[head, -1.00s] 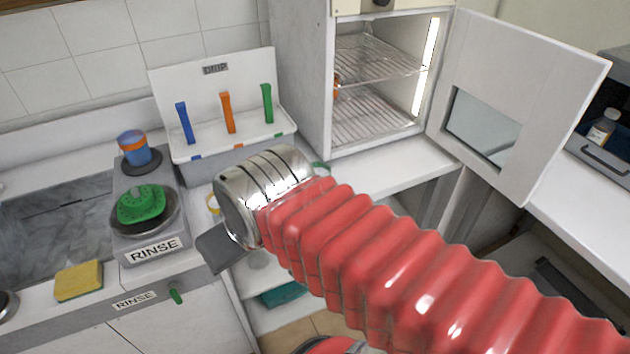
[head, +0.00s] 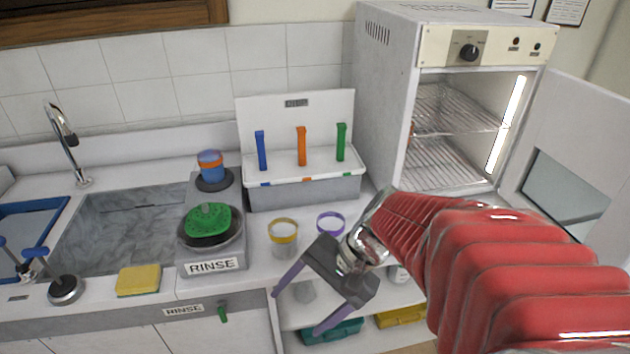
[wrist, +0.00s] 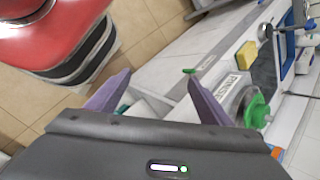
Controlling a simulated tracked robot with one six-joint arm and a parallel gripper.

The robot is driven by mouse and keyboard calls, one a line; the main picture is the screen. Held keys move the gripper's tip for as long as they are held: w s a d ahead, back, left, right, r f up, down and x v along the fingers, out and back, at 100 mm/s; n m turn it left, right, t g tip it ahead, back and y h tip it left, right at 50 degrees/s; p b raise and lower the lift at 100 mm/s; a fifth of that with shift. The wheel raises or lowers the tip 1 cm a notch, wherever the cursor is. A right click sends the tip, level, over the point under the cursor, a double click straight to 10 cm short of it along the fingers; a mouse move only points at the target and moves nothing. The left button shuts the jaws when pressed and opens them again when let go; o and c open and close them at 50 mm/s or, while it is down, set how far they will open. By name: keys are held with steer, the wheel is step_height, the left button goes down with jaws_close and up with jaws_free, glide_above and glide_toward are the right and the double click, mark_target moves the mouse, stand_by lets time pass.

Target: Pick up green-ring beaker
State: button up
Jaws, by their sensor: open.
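I cannot make out a green-ring beaker in the current views; my arm covers part of the counter. A yellow-ring beaker (head: 283,236) and a purple-ring beaker (head: 330,224) stand on the counter in front of the drip rack, in the head view. My gripper (head: 297,312) is open and empty, its purple fingers spread in front of the counter's front edge, pointing down and left. In the wrist view my gripper (wrist: 157,75) shows both fingers apart with nothing between them.
The rinse station (head: 212,262) holds a green lidded dish (head: 208,222) and a blue-orange item (head: 210,166). A yellow sponge (head: 138,280) lies left of it. The drip rack (head: 305,194) stands behind the beakers. The oven (head: 385,110) is open at right.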

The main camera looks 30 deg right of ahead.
steer(key=w+d+m+t+h, duration=0.1)
steer(key=d+m+t+h, duration=0.1)
steer(key=d+m+t, duration=0.5)
steer(key=w+d+f+m+t+h, duration=0.1)
steer(key=d+m+t, duration=0.7)
steer(key=d+m, duration=0.8)
steer(key=w+d+h, duration=0.1)
steer(key=d+h, duration=0.1)
steer(key=d, duration=0.4)
steer(key=shift+w+d+m+t, duration=0.2)
steer(key=shift+m+t, duration=0.1)
steer(key=shift+m, duration=0.1)
steer(key=shift+w+f, duration=0.1)
steer(key=shift+w+a, duration=0.2)
steer(key=shift+w, duration=1.9)
steer(key=shift+w+a, duration=0.15)
steer(key=shift+w, duration=1.95)
steer(key=shift+w+a, duration=0.15)
steer(key=shift+w, duration=2.45)
